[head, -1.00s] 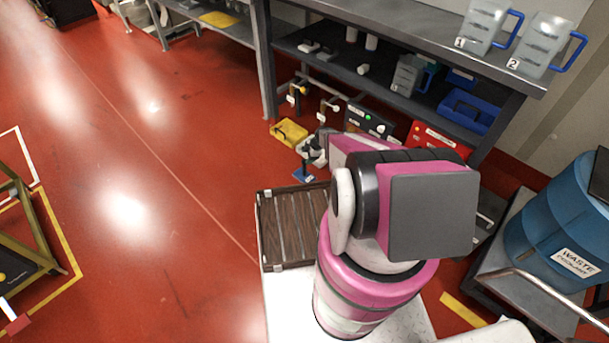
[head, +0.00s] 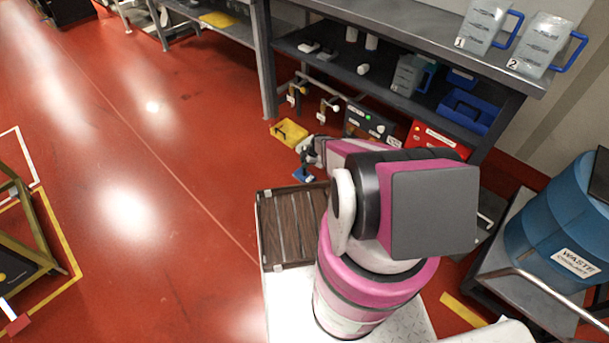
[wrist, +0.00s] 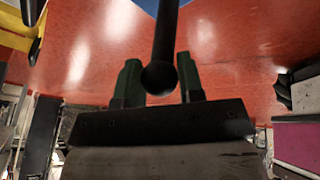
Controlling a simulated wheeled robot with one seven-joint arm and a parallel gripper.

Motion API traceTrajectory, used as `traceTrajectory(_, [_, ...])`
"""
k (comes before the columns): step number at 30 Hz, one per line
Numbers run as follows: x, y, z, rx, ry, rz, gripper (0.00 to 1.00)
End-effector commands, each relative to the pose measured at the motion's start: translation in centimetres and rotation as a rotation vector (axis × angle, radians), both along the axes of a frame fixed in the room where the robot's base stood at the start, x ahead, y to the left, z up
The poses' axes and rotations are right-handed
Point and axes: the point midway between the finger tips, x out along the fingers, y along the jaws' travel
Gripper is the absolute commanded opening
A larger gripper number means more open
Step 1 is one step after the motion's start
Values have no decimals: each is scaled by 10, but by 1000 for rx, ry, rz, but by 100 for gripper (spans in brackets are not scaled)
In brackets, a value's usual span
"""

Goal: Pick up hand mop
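My gripper (wrist: 159,80) has dark green fingers, one on each side of the handle. A gap shows between the left finger and the handle, so the fingers look open around it. In the head view my gripper (head: 316,152) is small and partly hidden by my arm.
A yellow case (head: 289,132) lies on the floor just behind the mop. A metal workbench (head: 400,85) with a loaded lower shelf stands behind, with dark and red boxes (head: 438,140) below it. A blue waste drum (head: 565,220) stands at right. Open floor lies left.

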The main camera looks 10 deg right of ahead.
Motion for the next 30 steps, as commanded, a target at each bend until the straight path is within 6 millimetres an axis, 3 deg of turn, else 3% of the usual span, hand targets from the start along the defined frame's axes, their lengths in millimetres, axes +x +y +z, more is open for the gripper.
traceTrajectory(11, [0, 0, 5, 0, 0, 0, 0])
traceTrajectory(20, [-2, 0, 44, 0, -2, 0, 0])
traceTrajectory(30, [-38, 59, 84, 0, 0, 3, 0])
